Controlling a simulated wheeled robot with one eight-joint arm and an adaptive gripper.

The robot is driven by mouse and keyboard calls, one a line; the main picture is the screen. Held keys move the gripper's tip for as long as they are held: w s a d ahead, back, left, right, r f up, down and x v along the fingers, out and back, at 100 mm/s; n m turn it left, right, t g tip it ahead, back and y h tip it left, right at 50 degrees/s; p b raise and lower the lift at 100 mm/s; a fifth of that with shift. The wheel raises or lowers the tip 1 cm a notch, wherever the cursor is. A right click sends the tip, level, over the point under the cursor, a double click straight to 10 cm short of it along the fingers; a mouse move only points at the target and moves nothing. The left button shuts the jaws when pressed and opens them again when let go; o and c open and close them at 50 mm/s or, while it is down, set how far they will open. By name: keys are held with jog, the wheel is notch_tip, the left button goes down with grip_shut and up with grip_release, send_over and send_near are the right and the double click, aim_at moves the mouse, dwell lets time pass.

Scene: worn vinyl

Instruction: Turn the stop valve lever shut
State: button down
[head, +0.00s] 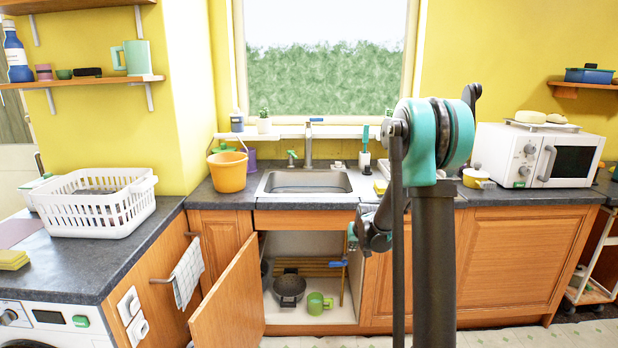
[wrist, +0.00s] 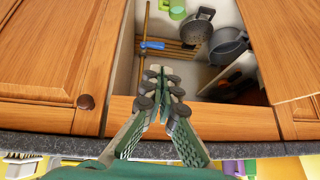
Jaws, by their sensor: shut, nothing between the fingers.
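The stop valve lever (head: 338,263) is a small blue handle inside the open cupboard under the sink. It also shows in the wrist view (wrist: 153,45), pointing sideways, roughly crosswise to the upright copper-coloured pipe (wrist: 144,22). My gripper (wrist: 160,76) is shut and empty, its fingertips together at the cupboard opening, a little short of the lever in the wrist view. I see no contact between them.
The left cupboard door (head: 230,303) stands open. Inside are a dark pot (head: 289,287), a green mug (head: 318,303) and wooden slats (head: 300,263) behind. The sink (head: 303,183) and worktop are above. A closed door (wrist: 55,52) borders the opening beside the pipe.

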jog(key=s+d+g, duration=0.1)
jog(key=s, duration=1.8)
jog(key=s+d+r+g+h, duration=0.1)
jog(key=s, duration=1.8)
jog(key=shift+d+g, duration=0.3)
jog(key=shift+g, duration=0.1)
